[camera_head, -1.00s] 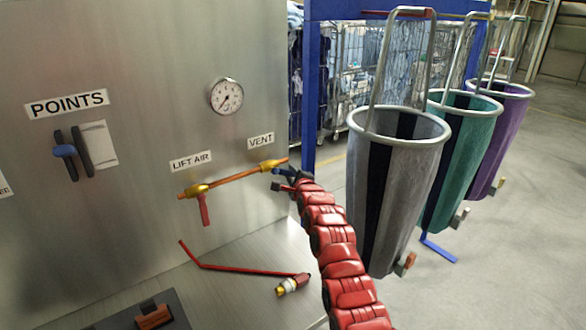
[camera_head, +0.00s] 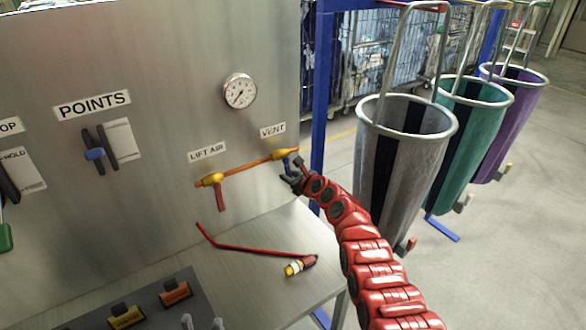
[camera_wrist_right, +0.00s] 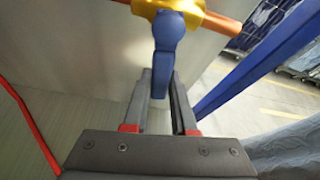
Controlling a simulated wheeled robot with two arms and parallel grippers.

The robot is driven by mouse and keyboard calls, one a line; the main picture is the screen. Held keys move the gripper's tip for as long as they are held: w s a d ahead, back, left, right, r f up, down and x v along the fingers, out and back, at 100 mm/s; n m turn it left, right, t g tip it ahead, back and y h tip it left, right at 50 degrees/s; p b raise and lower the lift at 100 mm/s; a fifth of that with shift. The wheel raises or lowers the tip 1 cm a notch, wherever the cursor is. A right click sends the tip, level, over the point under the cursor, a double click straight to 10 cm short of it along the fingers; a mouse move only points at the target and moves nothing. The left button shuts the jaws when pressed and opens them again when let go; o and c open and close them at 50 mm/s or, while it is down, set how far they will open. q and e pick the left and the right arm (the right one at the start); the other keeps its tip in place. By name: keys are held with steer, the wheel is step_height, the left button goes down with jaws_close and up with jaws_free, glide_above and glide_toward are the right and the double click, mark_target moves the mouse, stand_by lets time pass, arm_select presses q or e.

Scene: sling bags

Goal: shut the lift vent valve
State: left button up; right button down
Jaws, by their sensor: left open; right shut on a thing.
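The vent valve (camera_head: 285,153) is a yellow body at the right end of a copper pipe, below the VENT label (camera_head: 272,130). Its blue lever (camera_head: 287,164) points down, across the pipe. In the right wrist view the blue lever (camera_wrist_right: 168,45) hangs from the yellow body (camera_wrist_right: 178,6) in between the dark fingers. My right gripper (camera_head: 291,178) is shut on this lever, and its fingers partly hide the lower end. My left gripper is not in view.
The lift air valve (camera_head: 212,180) with a red lever hanging down is at the pipe's left end. A gauge (camera_head: 239,90) sits above. A red hose (camera_head: 255,249) lies on the bench. Sling bags (camera_head: 405,150) and a blue post (camera_head: 322,110) stand to the right.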

steer(key=shift+s+a+m+g+y, duration=0.3)
steer(key=shift+s+a+m+g, duration=0.15)
steer(key=shift+m, duration=0.25)
steer(key=shift+a+f, duration=0.1)
steer(key=shift+a, duration=0.05)
steer(key=c, duration=0.7)
jaws_free()
steer(key=shift+p+v, duration=2.45)
steer(key=shift+v, duration=6.25)
